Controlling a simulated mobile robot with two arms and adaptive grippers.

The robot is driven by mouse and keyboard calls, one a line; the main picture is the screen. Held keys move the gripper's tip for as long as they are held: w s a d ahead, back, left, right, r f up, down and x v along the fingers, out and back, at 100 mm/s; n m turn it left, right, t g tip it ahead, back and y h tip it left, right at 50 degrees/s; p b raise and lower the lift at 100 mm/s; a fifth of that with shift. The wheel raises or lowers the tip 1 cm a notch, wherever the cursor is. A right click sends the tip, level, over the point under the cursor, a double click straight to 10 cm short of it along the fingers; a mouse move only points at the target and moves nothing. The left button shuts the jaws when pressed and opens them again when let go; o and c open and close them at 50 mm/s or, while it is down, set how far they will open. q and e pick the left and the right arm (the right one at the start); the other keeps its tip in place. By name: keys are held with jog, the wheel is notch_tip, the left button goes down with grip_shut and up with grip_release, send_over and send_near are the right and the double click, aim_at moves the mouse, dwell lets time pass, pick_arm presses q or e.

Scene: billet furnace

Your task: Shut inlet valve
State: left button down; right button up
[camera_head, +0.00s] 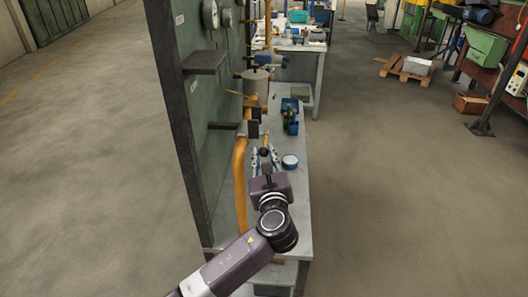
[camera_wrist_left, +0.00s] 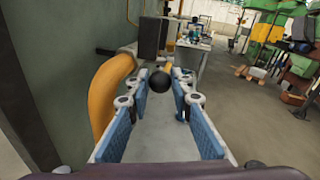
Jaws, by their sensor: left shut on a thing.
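The inlet valve (camera_head: 249,129) appears to be the dark and grey fitting on the yellow pipe (camera_head: 240,180) beside the green panel. A short yellow lever with a black ball end (camera_head: 264,151) sticks out towards me; the ball (camera_wrist_left: 159,82) also shows in the left wrist view. My left gripper (camera_head: 265,159) is shut on this lever handle, with one blue-padded finger on each side. Its fingertips (camera_wrist_left: 160,88) are close to the ball in the left wrist view. The exact contact is too small to make out. My right gripper is not in view.
The green panel (camera_head: 223,120) with gauges and a dark shelf (camera_head: 204,62) stands left of the pipe. A grey bench (camera_head: 295,205) below holds a round blue-white tin (camera_head: 290,161) and a blue-green item (camera_head: 290,115). Open floor lies to the right.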

aim_at(265, 147)
pick_arm(q)
jog(key=shift+w+r+g+p, duration=0.2)
jog(key=shift+r+g+p, duration=1.15)
jog(key=shift+p, duration=2.45)
jog(key=shift+w+r+m+g+p, duration=0.15)
jog(key=shift+r+m+g+p, duration=0.1)
jog(key=shift+r+m+p, duration=0.15)
jog(key=shift+w+r+g+h, duration=0.1)
jog(key=shift+r+g+h, duration=0.2)
jog(key=shift+w+r+g, duration=0.3)
jog(key=shift+r+g, duration=0.2)
jog(key=shift+g, duration=0.2)
jog(key=shift+w+r+g, duration=0.3)
jog(key=shift+r+g, duration=0.15)
jog(key=shift+g, duration=0.25)
